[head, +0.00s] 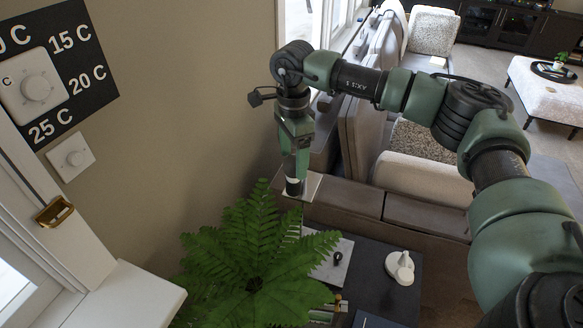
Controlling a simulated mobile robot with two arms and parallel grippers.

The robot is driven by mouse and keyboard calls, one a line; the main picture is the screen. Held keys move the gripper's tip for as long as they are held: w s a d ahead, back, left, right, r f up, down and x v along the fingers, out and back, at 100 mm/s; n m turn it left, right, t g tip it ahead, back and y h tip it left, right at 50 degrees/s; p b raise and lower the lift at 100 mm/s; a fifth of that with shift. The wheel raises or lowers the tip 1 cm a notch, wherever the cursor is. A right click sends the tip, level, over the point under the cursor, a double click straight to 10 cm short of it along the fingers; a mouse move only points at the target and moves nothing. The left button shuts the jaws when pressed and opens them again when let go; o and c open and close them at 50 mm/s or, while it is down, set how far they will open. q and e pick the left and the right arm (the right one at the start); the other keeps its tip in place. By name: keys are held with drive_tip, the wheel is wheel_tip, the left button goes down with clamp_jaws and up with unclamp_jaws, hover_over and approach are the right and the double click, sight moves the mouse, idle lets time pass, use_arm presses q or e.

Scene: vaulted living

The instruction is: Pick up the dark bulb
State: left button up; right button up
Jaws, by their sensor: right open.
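A small dark, rounded object, which looks like the dark bulb (337,258), lies on a light grey sheet or board (330,272) on the dark side table. It is small in view, so its exact shape is hard to tell. My right gripper (294,188) points down above the fern, up and to the left of the dark bulb in the picture, and apart from it. It is open, and I see nothing held in it. My left gripper is not in view.
A leafy fern (262,262) covers the left part of the dark side table (372,270). A white object (400,267) stands right of the board. A grey sofa (420,215) stands behind the table; a wall with dials (38,88) is at left.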

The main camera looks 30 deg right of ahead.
sight(294, 173)
wheel_tip(294, 173, down, 5)
drive_tip(key=p, duration=0.3)
drive_tip(key=shift+s+d, duration=0.1)
drive_tip(key=shift+w+f, duration=0.2)
drive_tip(key=shift+f, duration=0.2)
drive_tip(key=shift+s+r, duration=0.1)
drive_tip(key=c, duration=1.4)
drive_tip(key=shift+r, duration=0.1)
